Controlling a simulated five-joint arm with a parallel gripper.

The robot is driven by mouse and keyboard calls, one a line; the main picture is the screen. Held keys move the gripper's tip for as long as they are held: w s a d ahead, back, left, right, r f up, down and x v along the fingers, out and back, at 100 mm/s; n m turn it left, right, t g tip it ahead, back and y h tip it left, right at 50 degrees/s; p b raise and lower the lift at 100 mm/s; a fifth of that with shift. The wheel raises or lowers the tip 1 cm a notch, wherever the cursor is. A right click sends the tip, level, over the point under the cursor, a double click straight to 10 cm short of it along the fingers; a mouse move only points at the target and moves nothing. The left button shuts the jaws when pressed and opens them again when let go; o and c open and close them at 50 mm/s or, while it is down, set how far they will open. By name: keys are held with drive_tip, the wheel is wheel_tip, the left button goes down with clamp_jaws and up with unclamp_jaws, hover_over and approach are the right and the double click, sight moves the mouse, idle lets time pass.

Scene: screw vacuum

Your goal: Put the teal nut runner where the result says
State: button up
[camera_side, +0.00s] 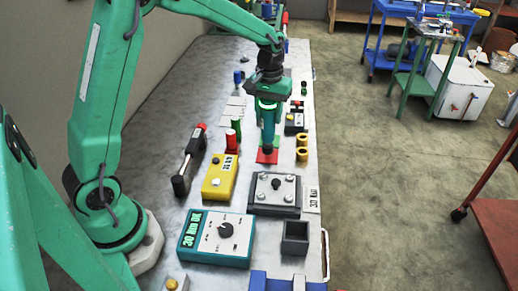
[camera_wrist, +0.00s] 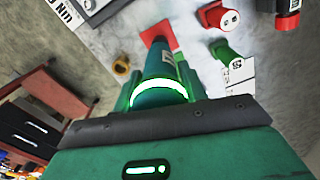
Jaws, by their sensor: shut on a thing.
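My gripper (camera_side: 267,103) is shut on the teal nut runner (camera_side: 268,128), which hangs upright with its dark tip down. In the side view the tip is over or on a red pad (camera_side: 262,158); I cannot tell whether it touches. In the wrist view the nut runner (camera_wrist: 163,68) runs away from my gripper (camera_wrist: 158,95) towards the red pad (camera_wrist: 155,33) and hides part of it. A teal box (camera_side: 215,237) with a dial shows "30 Nm OK" in green letters.
A plate with bolts (camera_side: 274,193), a "30 Nm" card (camera_side: 311,198), a yellow box (camera_side: 219,178) and a grey open box (camera_side: 295,238) stand nearer the camera. Left of the pad are a red post (camera_side: 232,138) and a green one (camera_side: 237,122). Brass rings (camera_side: 301,153) lie right.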

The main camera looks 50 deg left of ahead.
drive_tip(key=shift+f, duration=1.35)
drive_tip(key=o, duration=1.4)
wheel_tip(320, 180, up, 12)
drive_tip(key=shift+r, duration=0.65)
drive_tip(key=shift+s, duration=0.1)
